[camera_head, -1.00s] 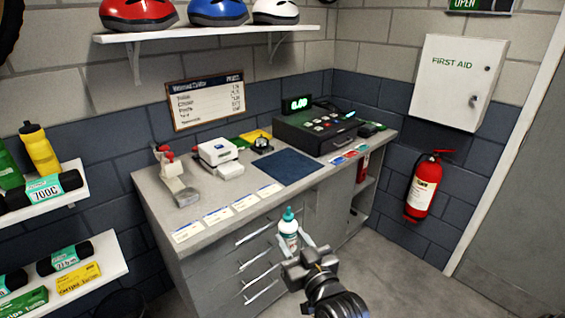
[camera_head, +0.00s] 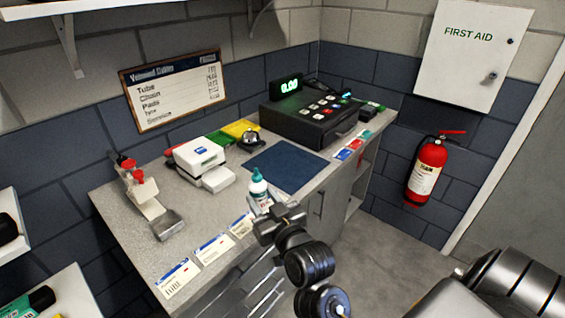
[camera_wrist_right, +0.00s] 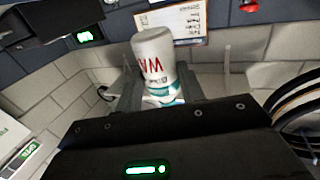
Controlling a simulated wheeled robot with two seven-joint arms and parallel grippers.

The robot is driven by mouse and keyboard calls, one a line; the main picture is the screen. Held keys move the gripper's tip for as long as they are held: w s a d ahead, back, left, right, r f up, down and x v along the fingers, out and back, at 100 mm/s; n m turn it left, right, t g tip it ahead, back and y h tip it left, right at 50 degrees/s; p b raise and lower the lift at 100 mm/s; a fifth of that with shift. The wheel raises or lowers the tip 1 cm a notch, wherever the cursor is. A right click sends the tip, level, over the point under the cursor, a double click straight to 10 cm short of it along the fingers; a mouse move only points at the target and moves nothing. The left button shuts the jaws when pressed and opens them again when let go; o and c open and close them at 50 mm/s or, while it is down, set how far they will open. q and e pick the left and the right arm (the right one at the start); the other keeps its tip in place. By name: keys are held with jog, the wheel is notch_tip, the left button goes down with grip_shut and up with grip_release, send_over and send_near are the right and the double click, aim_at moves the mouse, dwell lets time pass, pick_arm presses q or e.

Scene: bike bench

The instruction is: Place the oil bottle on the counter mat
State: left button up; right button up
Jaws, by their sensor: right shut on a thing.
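The oil bottle (camera_head: 259,190) is white with a teal cap and stands roughly upright in my right gripper (camera_head: 268,208). In the head view the bottle appears at the counter's front edge, just in front of and left of the dark blue counter mat (camera_head: 287,166). The mat lies flat and bare. My left gripper is not in view.
A fire extinguisher (camera_head: 427,170) hangs at the right.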

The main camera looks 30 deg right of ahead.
jog(key=w+d+r+m+h+b, duration=0.1)
jog(key=w+d+b, duration=0.15)
jog(key=w, duration=0.25)
jog(key=w+d+m+h+b, duration=0.1)
jog(key=w+d+h, duration=0.15)
jog(key=w, duration=0.25)
jog(key=shift+y, duration=0.45)
jog(key=w+d+f, duration=0.1)
jog(key=d+f, duration=0.1)
jog(key=d, duration=0.2)
jog(key=w+d+f+p, duration=0.1)
jog(key=d+f, duration=0.2)
jog(key=d, duration=0.1)
jog(key=w+d+f+p, duration=0.1)
jog(key=w+d+f, duration=0.1)
jog(key=d+f, duration=0.1)
jog(key=shift+d+f, duration=0.15)
jog(key=shift+d, duration=0.45)
jog(key=shift+w+d+f+p, duration=0.2)
jog(key=shift+d+f+p, duration=0.1)
jog(key=shift+d+f, duration=0.3)
notch_tip(320, 180, down, 3)
jog(key=shift+f+p, duration=0.1)
jog(key=shift+p, duration=0.45)
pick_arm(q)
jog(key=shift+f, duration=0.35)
pick_arm(e)
jog(key=shift+f, duration=0.1)
